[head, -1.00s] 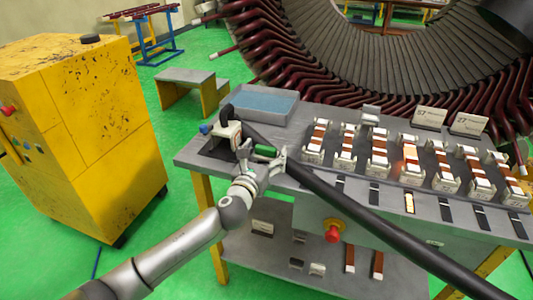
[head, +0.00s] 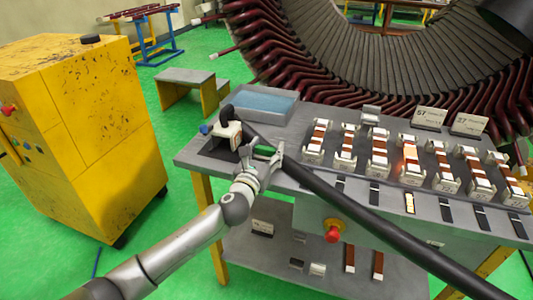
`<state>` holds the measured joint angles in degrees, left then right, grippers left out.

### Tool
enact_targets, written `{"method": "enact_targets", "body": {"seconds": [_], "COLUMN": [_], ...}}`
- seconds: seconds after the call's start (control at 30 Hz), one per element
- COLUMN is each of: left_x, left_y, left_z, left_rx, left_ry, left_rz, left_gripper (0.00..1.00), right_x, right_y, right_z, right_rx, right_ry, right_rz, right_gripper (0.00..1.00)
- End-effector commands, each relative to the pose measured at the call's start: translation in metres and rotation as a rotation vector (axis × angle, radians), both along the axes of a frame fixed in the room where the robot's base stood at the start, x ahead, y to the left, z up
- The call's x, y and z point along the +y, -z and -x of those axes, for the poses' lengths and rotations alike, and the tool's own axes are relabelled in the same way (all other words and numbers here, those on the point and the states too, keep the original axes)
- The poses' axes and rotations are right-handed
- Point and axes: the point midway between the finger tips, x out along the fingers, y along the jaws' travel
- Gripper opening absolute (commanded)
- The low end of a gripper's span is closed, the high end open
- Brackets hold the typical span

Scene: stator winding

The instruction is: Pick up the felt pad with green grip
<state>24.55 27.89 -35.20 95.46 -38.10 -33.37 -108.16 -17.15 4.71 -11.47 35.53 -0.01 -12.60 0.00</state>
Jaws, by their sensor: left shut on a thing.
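My left gripper (head: 265,155) is at the left end of the grey workbench (head: 195,160), just in front of a cream block-shaped tool head (head: 228,133). Its fingers are closed where the felt pad's green grip showed a second ago. My right gripper is not in view.
Several clamped copper connections (head: 378,150) stand to the right. A red button (head: 333,233) is on the front. A yellow cabinet (head: 85,130) stands left.

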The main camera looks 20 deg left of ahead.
Motion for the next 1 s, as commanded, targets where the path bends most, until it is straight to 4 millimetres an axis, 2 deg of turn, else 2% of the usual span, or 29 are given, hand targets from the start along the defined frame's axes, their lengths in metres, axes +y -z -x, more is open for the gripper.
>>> {"method": "enact_targets", "body": {"seconds": [0.17,0.37,0.47,0.67,0.8,1.0], "left_x": [0.001,0.001,-0.003,-0.01,-0.017,-0.022], "left_y": [-0.009,-0.038,-0.054,-0.099,-0.107,-0.122], "left_z": [0.0,-0.001,0.015,0.054,0.085,0.118], "left_rx": [-0.003,-0.007,-0.006,-0.006,-0.002,-0.001], "left_ry": [-0.001,0.0,0.002,0.003,0.003,0.001], "left_rz": [-0.001,-0.002,-0.001,-0.002,0.0,0.0], "left_gripper": [0.3,0.3,0.3,0.3,0.3,0.3], "right_x": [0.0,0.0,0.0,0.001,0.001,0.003], "right_y": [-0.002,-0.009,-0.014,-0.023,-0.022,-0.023], "right_z": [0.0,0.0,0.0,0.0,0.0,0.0], "right_rx": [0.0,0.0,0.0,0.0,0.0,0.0], "right_ry": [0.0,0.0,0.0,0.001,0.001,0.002], "right_rz": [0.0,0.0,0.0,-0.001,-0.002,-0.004], "right_gripper": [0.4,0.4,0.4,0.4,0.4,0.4]}}
